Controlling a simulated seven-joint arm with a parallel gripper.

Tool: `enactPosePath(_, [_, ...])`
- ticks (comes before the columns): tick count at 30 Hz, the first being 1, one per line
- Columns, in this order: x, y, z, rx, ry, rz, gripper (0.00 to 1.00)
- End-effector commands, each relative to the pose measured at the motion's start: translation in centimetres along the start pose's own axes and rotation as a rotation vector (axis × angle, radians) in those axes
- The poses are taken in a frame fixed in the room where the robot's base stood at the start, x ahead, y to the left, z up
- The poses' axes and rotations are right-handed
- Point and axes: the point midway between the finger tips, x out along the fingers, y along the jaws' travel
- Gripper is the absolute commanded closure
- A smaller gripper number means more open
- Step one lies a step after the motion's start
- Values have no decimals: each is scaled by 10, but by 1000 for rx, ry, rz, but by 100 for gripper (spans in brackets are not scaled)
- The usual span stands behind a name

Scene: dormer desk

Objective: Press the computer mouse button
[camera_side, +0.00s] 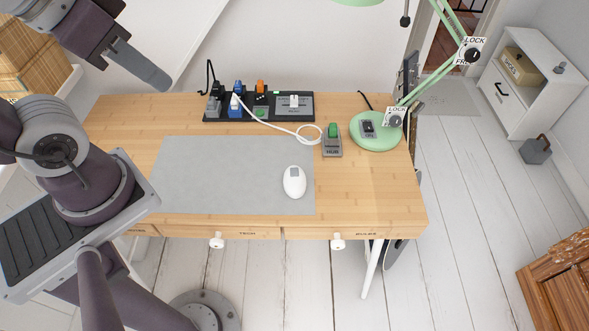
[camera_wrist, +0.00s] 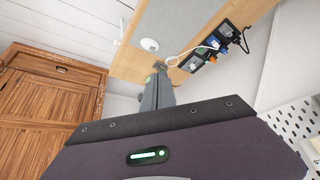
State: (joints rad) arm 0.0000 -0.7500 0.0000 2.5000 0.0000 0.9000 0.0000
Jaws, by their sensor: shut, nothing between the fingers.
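The white computer mouse (camera_side: 294,183) lies on the right part of the grey desk mat (camera_side: 215,180), with a grey patch at its far end. In the wrist view the mouse (camera_wrist: 149,44) shows small, on the mat beyond the fingers. My gripper (camera_side: 163,83) is shut and empty, raised at the upper left in the side view, well apart from the mouse. In the wrist view its fingers (camera_wrist: 159,76) are together and point toward the desk.
A black panel (camera_side: 211,115) with blue and orange parts stands along the desk's back. A white cable (camera_side: 267,124) runs to a grey hub with a green top (camera_side: 332,145). A green lamp (camera_side: 374,139) stands at the back right. The mat's left part is bare.

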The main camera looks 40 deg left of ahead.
Motion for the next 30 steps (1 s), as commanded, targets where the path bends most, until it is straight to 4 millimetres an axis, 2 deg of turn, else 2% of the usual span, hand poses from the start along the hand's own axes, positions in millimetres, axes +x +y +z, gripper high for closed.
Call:
enactPosePath(20, [1,-1,-2,5,0,-3,100])
enactPosePath(23, [12,-8,-15,46,6,-29,100])
enactPosePath(25, [27,-18,-34,114,15,-63,100])
enactPosePath(30, [87,-43,-88,384,46,-138,100])
